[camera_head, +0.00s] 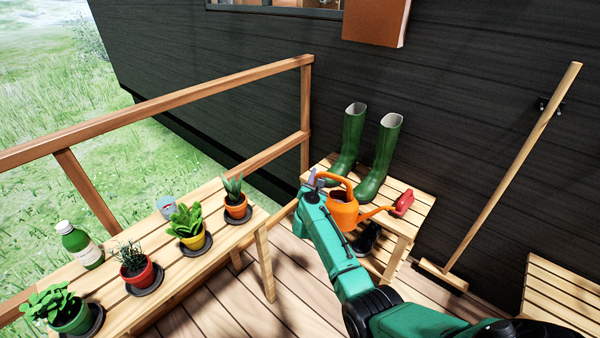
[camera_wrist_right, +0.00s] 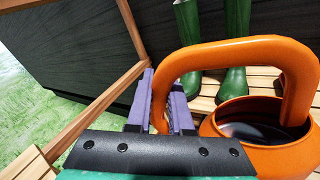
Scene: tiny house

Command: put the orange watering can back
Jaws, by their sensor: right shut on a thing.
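The orange watering can (camera_head: 343,211) is at the end of my right arm in the head view, in front of the green boots, with its spout pointing right. In the right wrist view its orange handle (camera_wrist_right: 235,52) arches beside and between the purple fingers, and its open top shows a dark inside. My right gripper (camera_head: 316,180) is shut on the handle; it also shows in the right wrist view (camera_wrist_right: 166,105). The can appears upright, over or at the front of the slatted wooden bench (camera_head: 418,208). I cannot tell whether its base touches the bench. My left gripper is not in view.
Green boots (camera_head: 379,160) stand on the bench, with a red object (camera_head: 404,202) at its right and a dark shoe (camera_head: 367,238) below. A plant table (camera_head: 205,257) with several pots and a green bottle (camera_head: 80,245) is left. A broom (camera_head: 510,178) leans on the wall.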

